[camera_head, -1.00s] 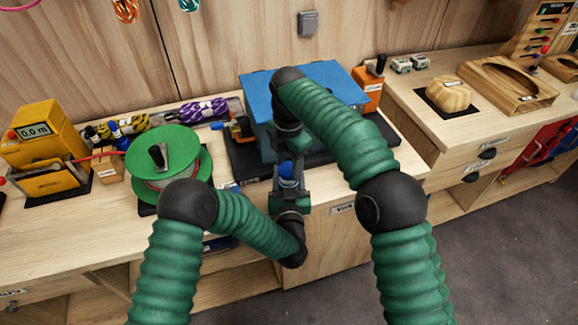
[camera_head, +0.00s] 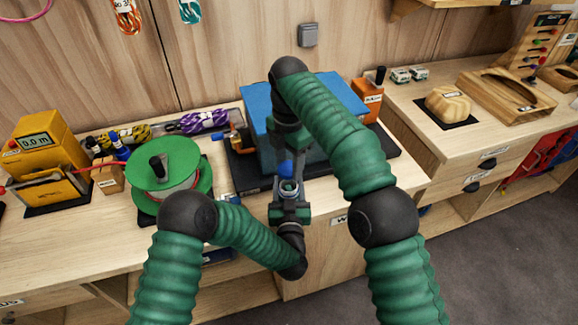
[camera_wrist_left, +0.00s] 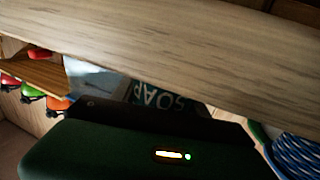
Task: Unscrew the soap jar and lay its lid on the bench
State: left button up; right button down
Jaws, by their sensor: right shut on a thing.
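The soap jar (camera_head: 290,188) is upright in front of the bench's front edge, and its open rim shows in the head view. My left gripper (camera_head: 290,211) is around the jar from the front and shut on it. The jar's green SOAP label (camera_wrist_left: 165,98) shows upside down in the left wrist view, just past the dark gripper. The blue lid (camera_head: 286,168) is just above the rim and looks apart from it. My right gripper (camera_head: 287,158) comes down from above, shut on the lid; its fingertips are partly hidden by my arm.
The bench (camera_head: 95,245) has bare wood at the front left. A green reel (camera_head: 180,160) stands left of my grippers. A blue box (camera_head: 330,100) on a dark mat (camera_head: 395,160) lies behind them.

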pick_arm(q)
jog(key=o, duration=0.5)
jog(key=shift+o, duration=0.2)
